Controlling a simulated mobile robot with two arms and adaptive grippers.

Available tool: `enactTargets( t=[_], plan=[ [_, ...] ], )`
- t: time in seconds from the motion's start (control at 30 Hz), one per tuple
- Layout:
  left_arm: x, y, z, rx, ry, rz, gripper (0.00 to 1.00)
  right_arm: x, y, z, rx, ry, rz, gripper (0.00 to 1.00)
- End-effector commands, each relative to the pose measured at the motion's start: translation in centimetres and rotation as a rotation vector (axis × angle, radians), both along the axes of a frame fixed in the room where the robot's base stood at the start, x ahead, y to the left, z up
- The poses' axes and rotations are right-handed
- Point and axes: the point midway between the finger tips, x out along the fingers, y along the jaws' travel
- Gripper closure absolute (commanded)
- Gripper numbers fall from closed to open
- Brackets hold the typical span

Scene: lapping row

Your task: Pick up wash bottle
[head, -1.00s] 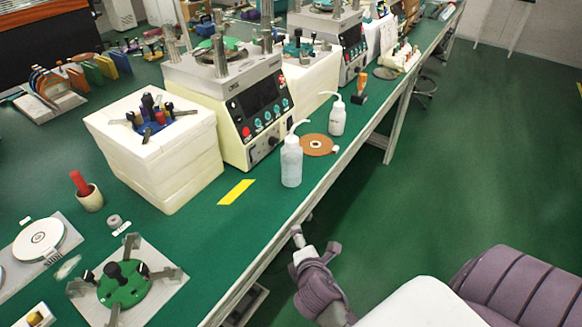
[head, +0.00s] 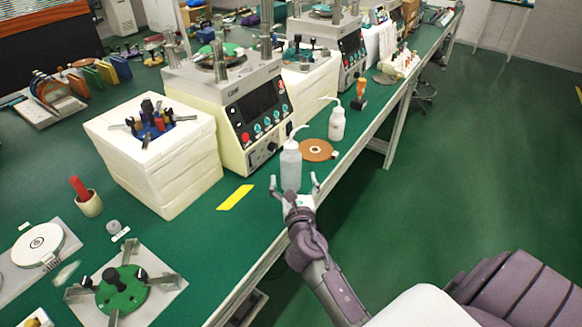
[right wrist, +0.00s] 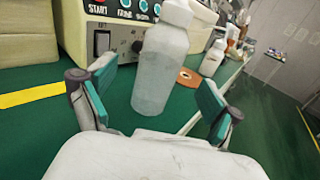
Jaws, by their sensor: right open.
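A translucent white wash bottle (head: 291,168) stands upright on the green bench near its front edge, in front of the lapping machine. In the right wrist view the same wash bottle (right wrist: 160,65) stands ahead, between the fingers in the picture. My right gripper (head: 293,184) is open and empty, its fingers spread on the near side of the bottle. It also shows in the right wrist view (right wrist: 150,103). A second wash bottle (head: 337,121) stands farther back along the bench. My left gripper is not in view.
The lapping machine (head: 240,110) stands behind the bottle. An orange-brown disc (head: 316,150) lies beside it. A yellow strip (head: 235,197) and a white block stack (head: 165,175) are to the left. Open floor lies right of the bench edge.

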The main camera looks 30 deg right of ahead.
Motion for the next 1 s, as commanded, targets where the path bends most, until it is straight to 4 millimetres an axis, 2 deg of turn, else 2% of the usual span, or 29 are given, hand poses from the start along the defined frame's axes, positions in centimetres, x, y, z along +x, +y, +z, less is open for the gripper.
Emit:
enactTargets(
  t=[0.1, 0.27, 0.53, 0.87, 1.0],
  plan=[
    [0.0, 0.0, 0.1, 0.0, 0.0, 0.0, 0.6, 1.2, -0.6, 0.0, 0.0, 0.0, 0.0, 0.1],
    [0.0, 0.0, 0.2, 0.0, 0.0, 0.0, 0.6, 2.1, -1.2, 0.1, 0.0, 0.0, -0.001, 0.1],
    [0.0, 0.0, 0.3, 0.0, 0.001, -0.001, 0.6, 5.4, -3.0, 0.4, 0.002, -0.001, 0.0, 0.1],
    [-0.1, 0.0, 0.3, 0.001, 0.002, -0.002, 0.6, 6.0, -3.4, 0.3, 0.002, 0.0, 0.0, 0.1],
    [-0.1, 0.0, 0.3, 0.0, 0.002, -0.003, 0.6, 6.0, -3.4, 0.3, 0.002, 0.0, 0.0, 0.33]
  ],
)
